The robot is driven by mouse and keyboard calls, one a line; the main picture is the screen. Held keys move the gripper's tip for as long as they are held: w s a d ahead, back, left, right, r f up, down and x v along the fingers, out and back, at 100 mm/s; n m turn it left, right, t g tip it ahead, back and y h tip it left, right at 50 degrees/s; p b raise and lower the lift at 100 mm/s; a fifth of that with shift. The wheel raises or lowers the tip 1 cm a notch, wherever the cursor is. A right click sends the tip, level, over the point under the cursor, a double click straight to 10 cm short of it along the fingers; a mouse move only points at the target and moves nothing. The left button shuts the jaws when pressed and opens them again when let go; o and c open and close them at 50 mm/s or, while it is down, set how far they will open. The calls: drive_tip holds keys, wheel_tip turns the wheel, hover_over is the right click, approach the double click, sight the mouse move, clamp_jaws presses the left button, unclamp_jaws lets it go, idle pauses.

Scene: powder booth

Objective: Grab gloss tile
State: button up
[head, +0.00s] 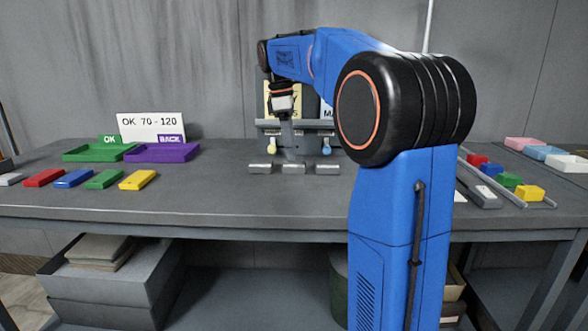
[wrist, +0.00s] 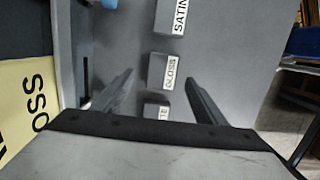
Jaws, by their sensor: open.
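The gloss tile (wrist: 163,71) is a small grey block with a white label reading GLOSS. It is the middle of three similar blocks in a row; the middle one shows in the head view (head: 293,169) on the bench. In the wrist view my gripper (wrist: 160,78) has its two fingers spread apart, with the gloss tile seen between and just beyond their tips. Nothing is held. In the head view my gripper (head: 291,149) points down above or behind the middle block; the exact gap cannot be told.
A yellow sign (wrist: 27,112) stands close by. Green (head: 98,153) and purple (head: 162,153) trays and several coloured bars lie left. Small coloured blocks (head: 509,181) lie right. The bench front is clear.

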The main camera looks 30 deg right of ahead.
sight(294, 164)
drive_tip(key=shift+s+d+f, duration=0.1)
drive_tip(key=shift+s+f, duration=0.1)
drive_tip(key=shift+f, duration=0.85)
drive_tip(key=shift+s+d+f, duration=0.1)
drive_tip(key=shift+s+f, duration=0.1)
drive_tip(key=shift+f, duration=0.8)
drive_tip(key=c, duration=1.2)
drive_tip(key=shift+o, duration=0.2)
drive_tip(key=shift+r, duration=0.1)
